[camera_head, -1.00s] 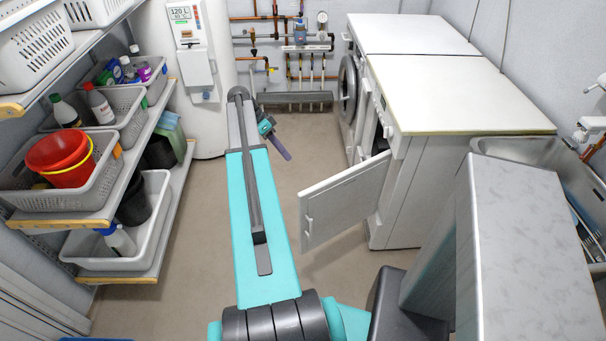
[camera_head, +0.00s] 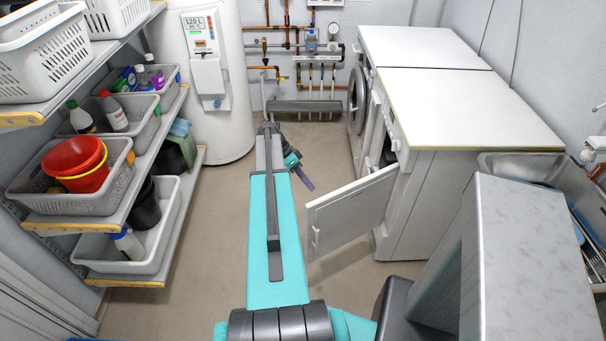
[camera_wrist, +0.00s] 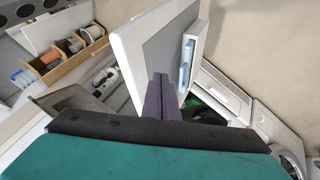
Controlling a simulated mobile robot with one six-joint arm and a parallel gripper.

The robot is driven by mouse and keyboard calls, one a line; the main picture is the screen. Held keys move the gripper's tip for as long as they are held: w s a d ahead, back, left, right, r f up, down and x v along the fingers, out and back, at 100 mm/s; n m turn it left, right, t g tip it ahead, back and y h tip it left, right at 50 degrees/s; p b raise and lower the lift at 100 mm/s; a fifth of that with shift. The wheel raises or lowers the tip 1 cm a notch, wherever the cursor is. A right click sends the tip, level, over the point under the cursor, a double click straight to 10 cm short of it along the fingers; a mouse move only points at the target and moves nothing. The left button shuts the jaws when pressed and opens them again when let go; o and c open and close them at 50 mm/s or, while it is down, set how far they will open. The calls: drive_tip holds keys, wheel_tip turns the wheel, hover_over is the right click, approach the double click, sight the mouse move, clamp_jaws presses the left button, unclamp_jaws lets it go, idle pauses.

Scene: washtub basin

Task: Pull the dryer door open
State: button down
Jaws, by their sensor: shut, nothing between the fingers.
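The dryer (camera_head: 425,190) is the nearer white machine on the right in the head view. Its white door (camera_head: 350,212) stands well open, swung out into the aisle. My gripper (camera_head: 305,181) has purple fingers, shut and empty, just beyond the door's free upper corner in the head view. In the wrist view the fingers (camera_wrist: 168,92) overlap the lower part of a pale panel (camera_wrist: 135,50), which looks like the door. I cannot tell whether they touch it. The dryer's opening is mostly hidden behind the door.
A second white machine (camera_head: 415,47) with a round door stands behind the dryer. Shelves with baskets (camera_head: 75,180) line the left. A water heater (camera_head: 210,120) and pipes are at the back. A metal sink (camera_head: 520,164) is at the right. Floor between is clear.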

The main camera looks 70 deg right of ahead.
drive_tip(key=shift+s+a+p, duration=0.7)
drive_tip(key=shift+s+a, duration=0.55)
drive_tip(key=shift+s, duration=0.3)
